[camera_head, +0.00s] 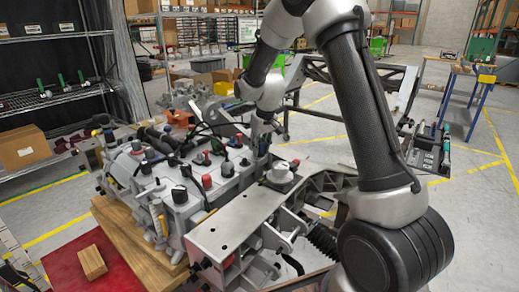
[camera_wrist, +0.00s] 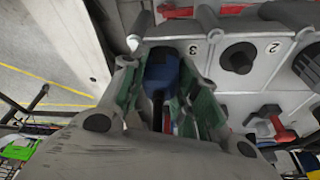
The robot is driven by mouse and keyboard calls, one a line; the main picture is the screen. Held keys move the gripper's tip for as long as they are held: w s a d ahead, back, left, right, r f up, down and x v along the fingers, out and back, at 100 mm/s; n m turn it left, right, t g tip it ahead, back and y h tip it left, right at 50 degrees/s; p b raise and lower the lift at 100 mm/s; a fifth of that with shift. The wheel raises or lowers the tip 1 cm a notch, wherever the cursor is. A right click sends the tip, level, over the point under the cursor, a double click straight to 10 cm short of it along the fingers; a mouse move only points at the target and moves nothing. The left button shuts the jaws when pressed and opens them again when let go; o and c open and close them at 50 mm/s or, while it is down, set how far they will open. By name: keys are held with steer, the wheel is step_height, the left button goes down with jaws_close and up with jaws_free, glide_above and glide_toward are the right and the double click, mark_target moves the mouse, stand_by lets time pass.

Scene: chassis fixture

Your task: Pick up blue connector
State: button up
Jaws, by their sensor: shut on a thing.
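The blue connector (camera_wrist: 163,70) shows in the wrist view as a dark blue rounded head with a black lead running down from it. It sits between the green-lined fingers of my gripper (camera_wrist: 160,88), which is shut on it. It lies close to the grey panel face, near the number 3; I cannot tell whether it is still seated there. In the head view my gripper (camera_head: 262,136) points down at the far right part of the grey chassis fixture (camera_head: 165,192). The connector is too small there to make out clearly.
Red and black parts (camera_wrist: 268,123) sit below. A metal plate (camera_head: 225,232) lies in front of the fixture. A wooden block (camera_head: 92,262) rests on a red surface at front left.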

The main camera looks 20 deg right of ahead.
step_height(320, 180, up, 10)
steer(key=shift+r, duration=0.1)
stand_by(0.4)
steer(key=w+a+n, duration=0.2)
steer(key=w, duration=0.1)
steer(key=w+a+f+n, duration=0.1)
steer(key=w+a+n, duration=0.1)
steer(key=w+a, duration=0.1)
steer(key=w+a+n+y, duration=0.1)
steer(key=w+a, duration=0.1)
steer(key=w, duration=0.3)
steer(key=shift+a+f+n+g, duration=0.15)
steer(key=shift+f+n+g, duration=0.05)
steer(key=shift+n+g, duration=0.2)
steer(key=shift+w+a+f, duration=0.15)
steer(key=shift+w, duration=0.1)
steer(key=shift+f, duration=1.95)
steer(key=shift+f, duration=0.15)
steer(key=shift+f, duration=1)
steer(key=shift+f, duration=0.5)
